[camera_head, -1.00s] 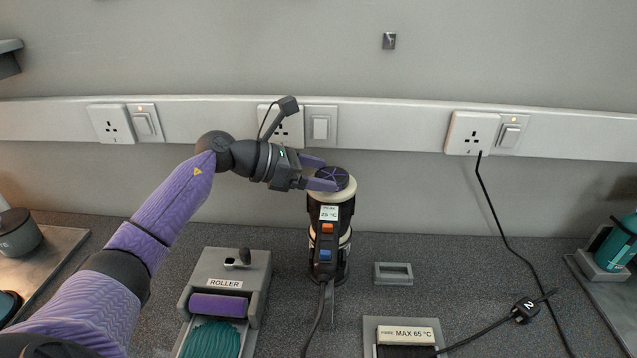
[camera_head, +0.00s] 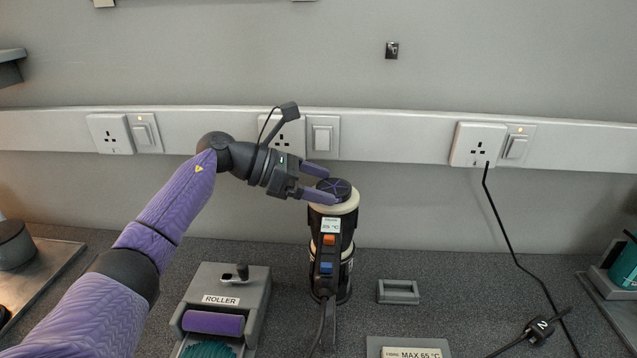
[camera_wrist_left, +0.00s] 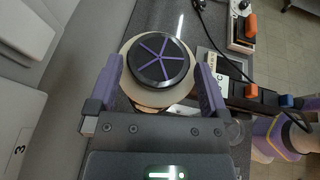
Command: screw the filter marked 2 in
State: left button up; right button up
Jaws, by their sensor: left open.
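A round black cap with purple spokes (camera_head: 334,188) sits on a cream ring atop an upright dark cylinder (camera_head: 346,220). The cap also shows in the left wrist view (camera_wrist_left: 160,60). My left gripper (camera_head: 327,184) is open, its purple fingers on either side of the cap with small gaps. The cream ring (camera_wrist_left: 130,88) lies below the fingers. I see no 2 on the cap; a black tag marked 2 (camera_head: 539,329) is on a cable at the right. No filter marked 2 can be made out. My right gripper is not in view.
A control block with orange and blue buttons (camera_head: 328,253) fronts the cylinder. A grey roller unit (camera_head: 225,292) stands at left. A small grey holder (camera_head: 398,291) and a MAX 65 °C plate (camera_head: 412,353) are at right. Wall sockets (camera_head: 478,144) run behind.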

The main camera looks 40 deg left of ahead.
pick_arm(q)
jog(key=v, duration=0.6)
jog(key=shift+b, duration=0.4)
jog(key=shift+r, duration=0.1)
